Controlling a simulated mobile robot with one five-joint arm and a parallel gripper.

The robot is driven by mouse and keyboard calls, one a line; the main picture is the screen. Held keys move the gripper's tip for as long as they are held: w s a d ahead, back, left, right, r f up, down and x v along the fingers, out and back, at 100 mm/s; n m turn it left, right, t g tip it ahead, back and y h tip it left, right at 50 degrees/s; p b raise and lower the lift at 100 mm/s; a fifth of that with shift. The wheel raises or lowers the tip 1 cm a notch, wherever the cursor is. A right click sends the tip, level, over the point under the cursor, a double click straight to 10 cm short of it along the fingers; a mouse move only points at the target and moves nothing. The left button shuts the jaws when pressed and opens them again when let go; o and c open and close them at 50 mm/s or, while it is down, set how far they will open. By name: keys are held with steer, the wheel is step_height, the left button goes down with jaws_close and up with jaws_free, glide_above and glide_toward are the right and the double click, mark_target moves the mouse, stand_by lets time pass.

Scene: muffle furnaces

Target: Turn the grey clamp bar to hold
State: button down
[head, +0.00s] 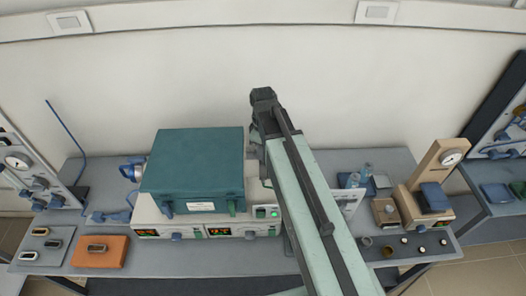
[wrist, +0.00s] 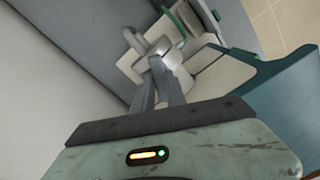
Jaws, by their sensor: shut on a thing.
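My gripper (wrist: 161,70) is shut on the grey clamp bar (wrist: 143,45), seen in the wrist view beyond the fingertips. The bar is a light grey, bent piece in front of a pale panel. The fingers cover part of it, and its exact angle is hard to read. In the head view my own arm reaches past the right side of a teal furnace (head: 192,165), and it hides the gripper's fingertips and the bar. The teal body also shows at the right of the wrist view (wrist: 275,90).
The furnace sits on cream control units with lit displays (head: 150,232). An orange block (head: 100,251) lies on the bench at left. A beige gauge stand (head: 430,180) and small cups are at right. The wall is close behind.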

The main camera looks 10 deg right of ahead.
steer(key=n, duration=0.5)
steer(key=shift+n, duration=0.3)
stand_by(0.4)
steer(key=c, duration=1.4)
jaws_free()
steer(key=shift+o, duration=0.2)
steer(key=shift+r, duration=0.1)
step_height(320, 180, up, 8)
steer(key=p, duration=0.8)
steer(key=shift+f, duration=0.2)
